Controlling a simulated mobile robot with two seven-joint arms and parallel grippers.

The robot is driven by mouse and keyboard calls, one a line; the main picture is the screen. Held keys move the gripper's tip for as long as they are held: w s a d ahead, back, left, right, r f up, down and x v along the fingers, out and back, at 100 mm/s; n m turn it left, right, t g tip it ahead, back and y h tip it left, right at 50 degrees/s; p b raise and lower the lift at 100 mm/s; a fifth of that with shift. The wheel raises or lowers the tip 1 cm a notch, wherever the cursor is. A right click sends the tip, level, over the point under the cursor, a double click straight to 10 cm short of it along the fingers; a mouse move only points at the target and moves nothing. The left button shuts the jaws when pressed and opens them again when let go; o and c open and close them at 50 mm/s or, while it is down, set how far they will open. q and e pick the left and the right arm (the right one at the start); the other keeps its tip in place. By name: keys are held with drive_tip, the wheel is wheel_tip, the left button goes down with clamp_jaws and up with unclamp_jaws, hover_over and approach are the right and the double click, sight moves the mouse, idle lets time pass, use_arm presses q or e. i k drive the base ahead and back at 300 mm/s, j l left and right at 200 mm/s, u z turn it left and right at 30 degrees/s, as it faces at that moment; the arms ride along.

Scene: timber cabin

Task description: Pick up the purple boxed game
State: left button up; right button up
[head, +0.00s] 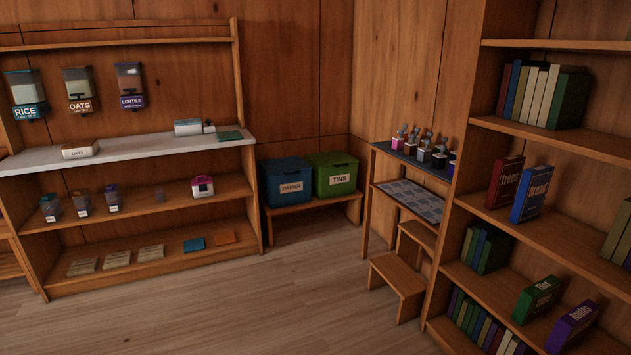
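Neither of my grippers shows in the head view.
The bookcase (551,134) also holds a red box (504,182), a blue box (531,193) and rows of books. A step stool (398,275) stands left of it. The wooden floor (260,310) in front is clear.

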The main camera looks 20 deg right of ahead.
sight(574, 325)
drive_tip(key=i+l+z, duration=0.1)
drive_tip(key=i+z, duration=0.7)
drive_tip(key=i+j+z, duration=0.2)
drive_tip(key=i+z, duration=0.2)
drive_tip(key=i, duration=0.1)
